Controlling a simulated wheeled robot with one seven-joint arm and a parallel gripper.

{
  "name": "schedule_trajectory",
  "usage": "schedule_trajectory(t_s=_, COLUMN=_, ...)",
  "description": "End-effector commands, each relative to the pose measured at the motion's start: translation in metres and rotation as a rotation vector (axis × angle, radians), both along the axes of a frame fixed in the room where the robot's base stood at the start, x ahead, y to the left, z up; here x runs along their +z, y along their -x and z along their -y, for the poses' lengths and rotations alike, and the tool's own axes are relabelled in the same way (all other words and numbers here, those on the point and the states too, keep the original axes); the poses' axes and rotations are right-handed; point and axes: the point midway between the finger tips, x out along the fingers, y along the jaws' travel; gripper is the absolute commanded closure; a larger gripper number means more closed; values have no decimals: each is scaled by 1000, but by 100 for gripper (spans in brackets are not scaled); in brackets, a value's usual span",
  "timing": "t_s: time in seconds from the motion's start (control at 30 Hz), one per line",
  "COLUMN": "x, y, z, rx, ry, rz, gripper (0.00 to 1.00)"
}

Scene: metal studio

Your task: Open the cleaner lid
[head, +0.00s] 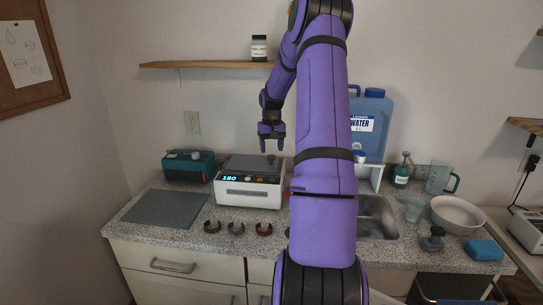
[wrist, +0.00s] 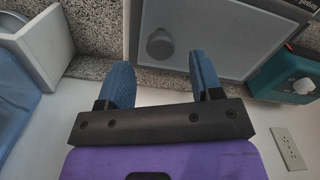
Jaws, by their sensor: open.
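The cleaner (head: 247,190) is a white box with a lit "180" display and knobs on its front, standing on the counter. Its grey lid (head: 250,164) lies flat on top and looks shut. In the wrist view the lid (wrist: 215,30) shows as a grey panel with a round knob (wrist: 160,43) near its edge. My gripper (head: 272,146) is above the back part of the cleaner, pointing down. In the wrist view my gripper (wrist: 162,80) has its two blue fingers apart, with nothing held between them. The knob appears beyond the gap between the fingertips.
A teal device (head: 188,167) stands left of the cleaner, a blue water jug (head: 372,125) behind right. A sink (head: 375,217) is to the right. A shelf (head: 205,65) hangs above.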

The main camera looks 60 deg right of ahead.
Motion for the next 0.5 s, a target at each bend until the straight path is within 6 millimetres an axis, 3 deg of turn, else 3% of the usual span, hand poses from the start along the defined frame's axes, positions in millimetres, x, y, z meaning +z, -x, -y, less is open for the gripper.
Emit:
schedule_trajectory(t_s=0.2, x=-27, y=0, z=0, rx=1, ry=-1, rz=0, gripper=40)
schedule_trajectory(t_s=0.5, x=-35, y=0, z=0, rx=0, ry=0, rz=1, gripper=40)
